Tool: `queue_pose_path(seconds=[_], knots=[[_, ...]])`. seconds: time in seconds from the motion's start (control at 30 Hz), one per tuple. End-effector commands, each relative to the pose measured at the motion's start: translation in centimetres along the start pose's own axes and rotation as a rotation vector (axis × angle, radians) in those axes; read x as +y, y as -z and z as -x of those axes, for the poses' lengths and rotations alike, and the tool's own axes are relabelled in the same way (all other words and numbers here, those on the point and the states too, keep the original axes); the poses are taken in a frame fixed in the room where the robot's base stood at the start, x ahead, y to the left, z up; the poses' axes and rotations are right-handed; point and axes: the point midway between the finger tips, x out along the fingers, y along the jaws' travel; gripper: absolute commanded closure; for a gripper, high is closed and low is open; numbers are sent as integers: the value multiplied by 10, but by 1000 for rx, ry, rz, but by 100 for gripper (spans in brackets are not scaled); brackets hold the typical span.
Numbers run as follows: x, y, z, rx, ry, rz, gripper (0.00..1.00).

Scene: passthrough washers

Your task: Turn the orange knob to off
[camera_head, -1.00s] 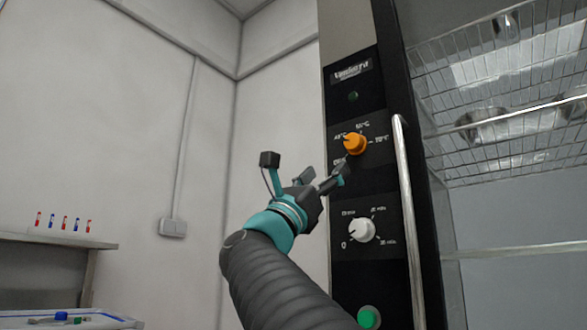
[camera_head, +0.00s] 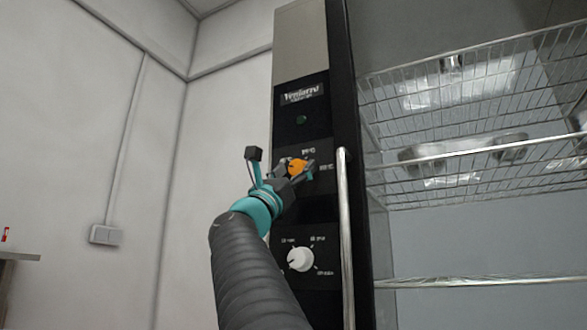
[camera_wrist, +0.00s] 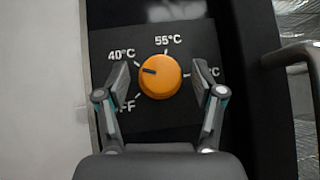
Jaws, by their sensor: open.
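The orange knob (camera_wrist: 160,77) sits on a black dial plate with marks for OFF, 40°C, 55°C and a further setting partly hidden by a finger. Its dark pointer line points left, a little below the 40°C label and above OFF. The knob also shows in the head view (camera_head: 297,168), partly covered by my gripper. My gripper (camera_wrist: 160,92) is open, with one finger on each side of the knob. Gaps show between both fingers and the knob in the wrist view.
A white knob (camera_head: 300,259) is on the panel below. A vertical metal handle (camera_head: 346,230) runs just right of the panel, beside a cabinet with wire racks (camera_head: 470,150). A green lamp (camera_head: 301,119) is above.

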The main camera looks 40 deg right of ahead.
Motion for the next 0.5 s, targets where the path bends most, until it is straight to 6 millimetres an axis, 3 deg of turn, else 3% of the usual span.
queue_pose_path(seconds=[0.17,0.4,0.5], knots=[[0,0,0,0,0,0,35],[0,0,0,0,0,1,91],[0,0,0,0,0,2,91]])
